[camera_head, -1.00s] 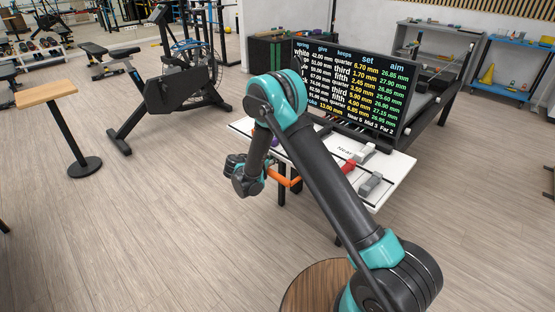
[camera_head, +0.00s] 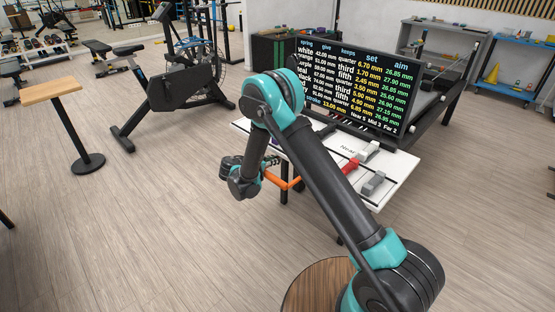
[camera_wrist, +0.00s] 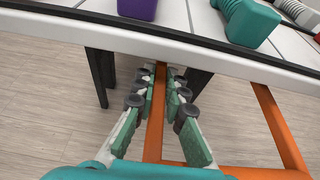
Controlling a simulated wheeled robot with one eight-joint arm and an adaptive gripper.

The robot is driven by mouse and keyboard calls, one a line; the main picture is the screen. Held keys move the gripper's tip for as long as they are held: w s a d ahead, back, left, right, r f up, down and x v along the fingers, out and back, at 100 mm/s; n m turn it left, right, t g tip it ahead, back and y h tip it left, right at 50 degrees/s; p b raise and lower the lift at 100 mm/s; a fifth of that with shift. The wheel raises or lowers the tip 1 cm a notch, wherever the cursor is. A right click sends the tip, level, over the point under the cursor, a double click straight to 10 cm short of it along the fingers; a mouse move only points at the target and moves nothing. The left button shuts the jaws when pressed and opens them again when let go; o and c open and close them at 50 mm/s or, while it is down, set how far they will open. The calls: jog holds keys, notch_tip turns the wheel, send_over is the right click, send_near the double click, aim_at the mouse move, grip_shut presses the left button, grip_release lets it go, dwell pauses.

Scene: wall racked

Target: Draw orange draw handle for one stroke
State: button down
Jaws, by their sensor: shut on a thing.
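The orange draw handle (camera_head: 283,182) sticks out from the near side of the white rack table (camera_head: 400,168). In the wrist view it is an orange frame (camera_wrist: 270,125) with long bars running out from under the table edge. My gripper (camera_wrist: 160,85) is shut on one orange bar, with a green-padded finger on each side of it. In the head view my gripper (camera_head: 232,170) is at the handle's outer left end, clear of the table edge, and my arm hides part of the table.
A purple block (camera_wrist: 138,8) and a teal block (camera_wrist: 246,20) sit on the table top. A red part (camera_head: 350,164) and grey blocks (camera_head: 373,184) stand to the right. A black screen (camera_head: 355,85) with text rises behind. Floor to the left is open up to a small wooden stand (camera_head: 52,92).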

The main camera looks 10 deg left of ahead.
jog(key=shift+s+a, duration=3.1)
jog(key=shift+s, duration=0.8)
jog(key=shift+w+d, duration=1.25)
jog(key=shift+w, duration=0.4)
jog(key=shift+w+d, duration=1.25)
jog(key=shift+w, duration=0.35)
jog(key=shift+w+d, duration=1.25)
jog(key=shift+w, duration=0.4)
jog(key=c, duration=1.5)
grip_release()
jog(key=shift+s, duration=0.1)
jog(key=v, duration=1.2)
